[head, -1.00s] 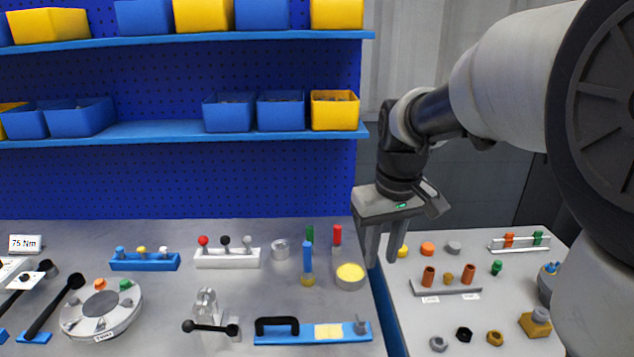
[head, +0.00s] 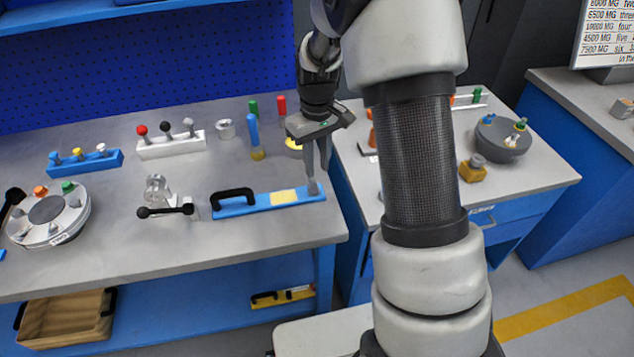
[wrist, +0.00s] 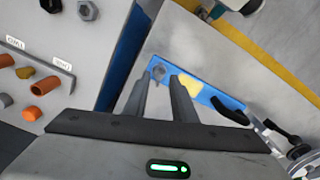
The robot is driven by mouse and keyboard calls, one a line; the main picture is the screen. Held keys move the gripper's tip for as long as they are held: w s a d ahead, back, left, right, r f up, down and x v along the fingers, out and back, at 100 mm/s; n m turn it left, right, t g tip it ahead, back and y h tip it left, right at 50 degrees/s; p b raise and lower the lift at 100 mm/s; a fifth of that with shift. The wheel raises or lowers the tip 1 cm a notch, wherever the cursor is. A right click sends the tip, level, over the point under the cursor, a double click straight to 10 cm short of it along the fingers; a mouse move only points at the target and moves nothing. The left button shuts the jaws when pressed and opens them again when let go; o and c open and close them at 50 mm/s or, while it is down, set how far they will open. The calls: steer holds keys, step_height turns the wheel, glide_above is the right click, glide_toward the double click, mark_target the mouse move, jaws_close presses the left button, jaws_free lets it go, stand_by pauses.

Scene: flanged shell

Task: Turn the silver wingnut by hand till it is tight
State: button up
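The silver wingnut (head: 313,187) stands on the right end of a blue bar (head: 235,208) with a black handle and a pale yellow patch. In the wrist view the wingnut (wrist: 158,71) shows just beyond and between my fingertips. My gripper (head: 318,174) points down over that end of the bar. Its two fingers (wrist: 162,80) are apart with nothing between them. The fingertips look close to the wingnut, and I cannot tell whether they touch it. A finger partly covers the wingnut's surroundings in the head view.
A black-handled clamp (head: 165,210) stands left of the bar. Behind are a blue-and-yellow peg (head: 254,137), a silver ring (head: 226,128) and a white rack of knobs (head: 170,145). A gap separates this bench from the right one.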

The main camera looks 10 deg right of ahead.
mark_target(317, 186)
step_height(317, 186, down, 7)
steer(key=shift+r, duration=0.1)
stand_by(0.3)
jaws_close()
